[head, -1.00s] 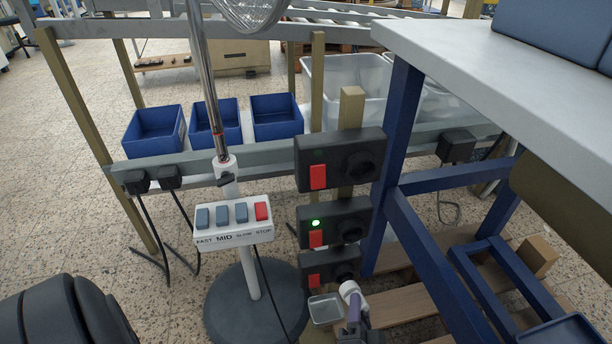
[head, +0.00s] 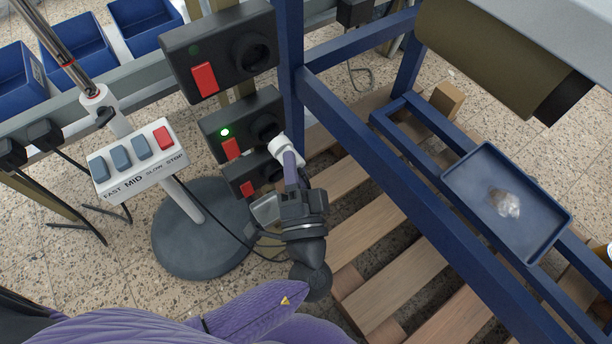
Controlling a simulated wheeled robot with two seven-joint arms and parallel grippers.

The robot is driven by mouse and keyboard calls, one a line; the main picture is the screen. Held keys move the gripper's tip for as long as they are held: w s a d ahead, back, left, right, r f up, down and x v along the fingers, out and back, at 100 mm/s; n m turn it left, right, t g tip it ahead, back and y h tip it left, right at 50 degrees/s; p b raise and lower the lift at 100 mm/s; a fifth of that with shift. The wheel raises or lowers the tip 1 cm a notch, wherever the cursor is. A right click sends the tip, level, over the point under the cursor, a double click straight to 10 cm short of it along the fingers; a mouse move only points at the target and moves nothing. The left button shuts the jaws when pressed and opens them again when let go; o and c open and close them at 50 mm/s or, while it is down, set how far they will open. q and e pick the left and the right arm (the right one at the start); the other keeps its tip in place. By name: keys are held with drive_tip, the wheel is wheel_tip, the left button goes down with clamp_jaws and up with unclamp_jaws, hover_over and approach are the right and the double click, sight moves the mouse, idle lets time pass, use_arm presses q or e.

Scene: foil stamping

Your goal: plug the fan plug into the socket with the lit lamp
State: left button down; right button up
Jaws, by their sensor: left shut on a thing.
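Three dark socket boxes are stacked on a post. The middle box (head: 213,126) has a lit green lamp (head: 225,132), a red switch (head: 231,148) and a round socket (head: 266,127). The upper box (head: 180,44) has an unlit lamp; the lower box (head: 232,174) is partly hidden behind my gripper. My left gripper (head: 291,178) is shut on the white fan plug (head: 284,147). The plug is just below and right of the lit box's socket, pointing up-left; I cannot tell whether they touch. My right gripper is not in view.
The fan's control box (head: 137,160) and round base (head: 197,238) stand left of the sockets. A blue frame (head: 375,150) rises close on the right, with a blue tray (head: 465,178) beyond it. Wooden pallet slats (head: 375,205) lie below.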

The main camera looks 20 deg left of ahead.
sight(282, 163)
use_arm(q)
drive_tip(key=shift+w+a, duration=0.35)
drive_tip(key=shift+a, duration=0.15)
drive_tip(key=shift+w+a, duration=0.1)
drive_tip(key=shift+b, duration=0.45)
idle(0.9)
drive_tip(key=shift+w+a, duration=0.85)
drive_tip(key=shift+a, duration=0.2)
idle(0.3)
drive_tip(key=shift+c, duration=1.8)
unclamp_jaws()
drive_tip(key=shift+b, duration=0.3)
